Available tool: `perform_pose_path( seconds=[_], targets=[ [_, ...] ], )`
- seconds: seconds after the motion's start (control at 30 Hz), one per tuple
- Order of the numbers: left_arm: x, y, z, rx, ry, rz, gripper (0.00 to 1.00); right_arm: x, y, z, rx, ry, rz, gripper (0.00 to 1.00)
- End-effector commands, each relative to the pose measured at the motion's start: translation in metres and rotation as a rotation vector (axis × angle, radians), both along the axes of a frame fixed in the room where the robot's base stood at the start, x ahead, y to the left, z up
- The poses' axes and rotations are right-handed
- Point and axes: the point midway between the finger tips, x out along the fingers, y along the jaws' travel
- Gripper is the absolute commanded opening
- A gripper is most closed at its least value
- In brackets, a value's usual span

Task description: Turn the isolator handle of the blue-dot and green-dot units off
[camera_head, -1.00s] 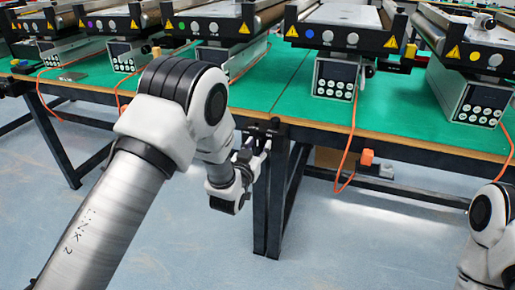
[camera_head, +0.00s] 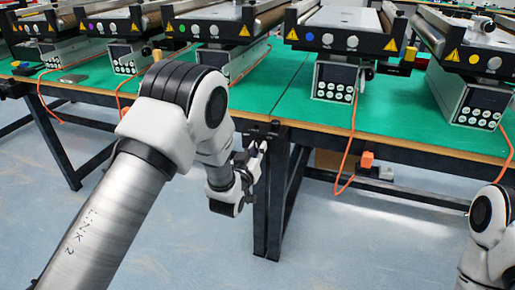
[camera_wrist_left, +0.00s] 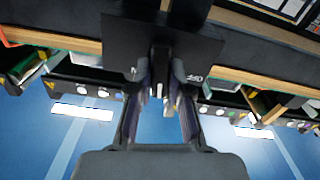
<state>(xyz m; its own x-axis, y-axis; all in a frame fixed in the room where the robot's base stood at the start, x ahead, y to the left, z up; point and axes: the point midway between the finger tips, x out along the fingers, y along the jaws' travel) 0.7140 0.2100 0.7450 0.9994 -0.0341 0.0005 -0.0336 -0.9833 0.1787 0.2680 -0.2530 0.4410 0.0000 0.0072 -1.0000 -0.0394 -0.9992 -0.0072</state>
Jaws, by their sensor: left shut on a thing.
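The blue-dot unit (camera_head: 320,38) is the conveyor right of centre, with its blue dot on the front bar. The green-dot unit (camera_head: 212,30) is the neighbouring conveyor to its left. A dark isolator box (camera_head: 262,129) is at the table's front edge between them. My left gripper (camera_head: 252,153) is at this box. In the left wrist view its fingers (camera_wrist_left: 160,82) are shut on a dark isolator handle (camera_wrist_left: 158,56), with an "OFF" mark on the right. The handle's exact angle is hard to tell. My right arm shows at the lower right; its gripper is out of view.
The green-topped table (camera_head: 285,80) has dark legs just below the isolator box. Other conveyors stand on both sides. The floor in front is clear.

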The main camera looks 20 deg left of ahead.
Motion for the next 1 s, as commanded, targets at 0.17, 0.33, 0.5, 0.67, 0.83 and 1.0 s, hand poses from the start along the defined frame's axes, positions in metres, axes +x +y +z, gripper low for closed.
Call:
perform_pose_path(
  seconds=[0.17, 0.33, 0.5, 0.67, 0.83, 1.0],
  targets=[
    [0.0, 0.001, 0.001, -0.149, 0.006, 0.001, 0.0, 0.0, 0.0, 0.006, 0.0, 0.0, 0.0, 0.4],
    [0.0, 0.002, 0.0, -0.311, 0.013, 0.0, 0.0, 0.0, 0.0, 0.011, 0.0, 0.0, 0.0, 0.4],
    [0.0, 0.003, 0.0, -0.472, 0.018, 0.0, 0.0, 0.0, 0.0, 0.015, 0.0, 0.0, 0.0, 0.4],
    [0.0, 0.003, -0.001, -0.624, 0.022, 0.001, 0.0, 0.0, 0.0, 0.019, 0.0, 0.0, 0.0, 0.4],
    [0.0, 0.004, -0.002, -0.784, 0.029, 0.0, 0.0, 0.0, 0.0, 0.024, 0.0, 0.0, 0.0, 0.4],
    [0.0, 0.004, -0.003, -0.946, 0.034, 0.0, 0.0, 0.0, 0.0, 0.028, 0.0, 0.0, 0.0, 0.4]
  ],
)
